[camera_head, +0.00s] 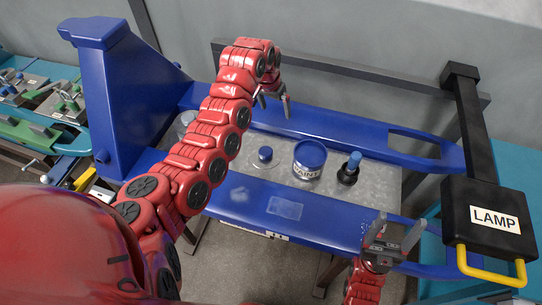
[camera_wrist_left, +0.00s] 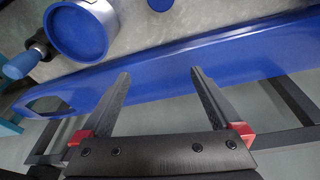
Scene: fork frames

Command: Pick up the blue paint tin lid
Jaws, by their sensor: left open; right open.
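The paint tin (camera_head: 307,172) stands upright on the grey surface of the blue-framed bench, with a white label on its side. Its round blue lid (camera_head: 311,154) lies on top. My left gripper (camera_head: 274,101) is open and empty, over the bench's rear blue rail, behind and left of the tin. In the left wrist view its fingers (camera_wrist_left: 158,74) are apart, with the lid beyond them to the left. My right gripper (camera_head: 396,234) is open and empty at the bench's front right.
A black lamp arm (camera_head: 482,205) with a yellow handle stands at the right, and a tall blue upright (camera_head: 122,90) at the left.

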